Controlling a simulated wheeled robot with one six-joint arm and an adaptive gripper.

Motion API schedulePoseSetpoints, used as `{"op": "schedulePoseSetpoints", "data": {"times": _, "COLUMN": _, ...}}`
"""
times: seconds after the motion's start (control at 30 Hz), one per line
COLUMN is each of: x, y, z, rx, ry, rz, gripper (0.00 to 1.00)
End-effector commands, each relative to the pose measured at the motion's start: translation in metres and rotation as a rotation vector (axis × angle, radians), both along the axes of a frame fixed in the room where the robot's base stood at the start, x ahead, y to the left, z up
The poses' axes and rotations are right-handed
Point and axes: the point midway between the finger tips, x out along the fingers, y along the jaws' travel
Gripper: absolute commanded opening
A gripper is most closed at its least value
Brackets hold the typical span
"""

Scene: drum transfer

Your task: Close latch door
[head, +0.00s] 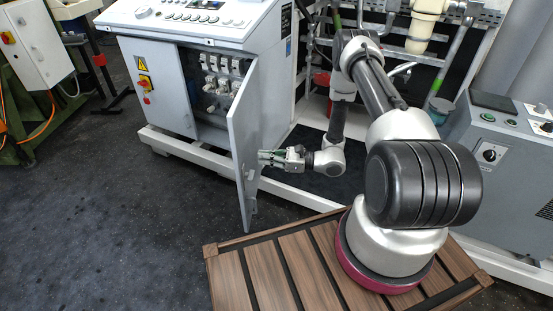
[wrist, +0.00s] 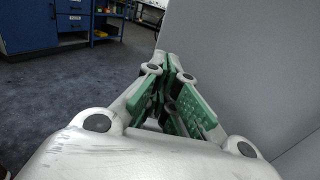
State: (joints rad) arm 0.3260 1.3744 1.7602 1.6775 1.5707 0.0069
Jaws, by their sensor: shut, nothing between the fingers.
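The grey latch door (head: 245,140) of the control cabinet (head: 158,85) stands swung wide open in the head view, showing switches and wiring inside. A small latch fitting shows low on its edge. My gripper (head: 265,158) is at the door's right-hand, outer face, fingers pointing left at it. Whether the fingertips touch the door cannot be told. In the wrist view my gripper (wrist: 172,62) has its green-padded fingers together at the tips, with nothing between them. The door's plain grey face (wrist: 250,70) fills the right side there.
A wooden slatted platform (head: 290,265) lies under my base. A grey console (head: 500,150) stands at the right and a green machine (head: 45,100) at the far left. A blue cabinet (wrist: 30,25) shows in the wrist view. The dark floor left of the door is clear.

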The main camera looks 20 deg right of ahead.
Motion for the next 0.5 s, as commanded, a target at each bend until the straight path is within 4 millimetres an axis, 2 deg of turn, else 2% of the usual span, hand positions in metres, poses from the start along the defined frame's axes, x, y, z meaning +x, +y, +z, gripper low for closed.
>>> {"op": "schedulePoseSetpoints", "data": {"times": 0.03, "x": 0.004, "y": 0.011, "z": 0.0, "rx": 0.0, "ry": -0.001, "rz": 0.005, "gripper": 0.0}}
{"op": "schedulePoseSetpoints", "data": {"times": 0.2, "x": 0.017, "y": 0.04, "z": 0.0, "rx": -0.001, "ry": 0.0, "rz": 0.004, "gripper": 0.0}}
{"op": "schedulePoseSetpoints", "data": {"times": 0.33, "x": 0.024, "y": 0.054, "z": 0.0, "rx": -0.001, "ry": 0.0, "rz": 0.003, "gripper": 0.0}}
{"op": "schedulePoseSetpoints", "data": {"times": 0.5, "x": 0.028, "y": 0.063, "z": 0.0, "rx": -0.001, "ry": 0.0, "rz": 0.001, "gripper": 0.0}}
